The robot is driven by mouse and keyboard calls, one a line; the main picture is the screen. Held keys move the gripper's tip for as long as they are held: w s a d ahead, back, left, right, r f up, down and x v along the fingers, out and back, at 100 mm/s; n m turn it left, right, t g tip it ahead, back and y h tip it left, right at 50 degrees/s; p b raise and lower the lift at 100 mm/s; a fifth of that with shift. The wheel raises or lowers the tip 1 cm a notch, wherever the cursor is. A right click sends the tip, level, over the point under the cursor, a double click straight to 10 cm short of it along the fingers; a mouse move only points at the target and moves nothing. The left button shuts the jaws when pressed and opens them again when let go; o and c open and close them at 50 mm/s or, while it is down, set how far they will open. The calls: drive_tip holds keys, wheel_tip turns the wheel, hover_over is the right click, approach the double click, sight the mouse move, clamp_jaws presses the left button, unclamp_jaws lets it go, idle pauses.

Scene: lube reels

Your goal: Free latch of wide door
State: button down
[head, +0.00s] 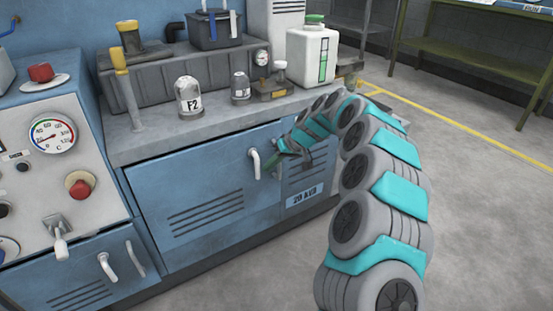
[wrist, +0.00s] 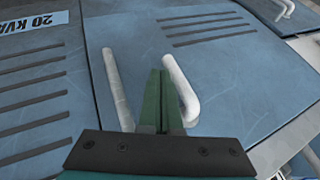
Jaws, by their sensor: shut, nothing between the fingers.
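The wide blue door (head: 200,195) with slanted vent slots is in the middle of the cabinet front and looks closed. Its white bent latch handle (head: 255,163) is near the door's right edge. In the wrist view the latch handle (wrist: 182,90) stands just right of my green fingers, and a grey bar (wrist: 118,90) stands to their left. My gripper (head: 271,165) is shut and empty, with its fingertips (wrist: 161,74) between the handle and the bar. I cannot tell whether the fingers touch the handle.
A narrower panel labelled 20 KVA (head: 303,197) is right of the door. A control panel (head: 50,150) with a gauge and red knobs is at left. Bottles and jars stand on the countertop (head: 150,146) above. Open floor (head: 480,220) lies to the right.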

drive_tip(key=shift+w+a+f, duration=0.1)
drive_tip(key=shift+a+f, duration=0.1)
drive_tip(key=shift+f, duration=0.1)
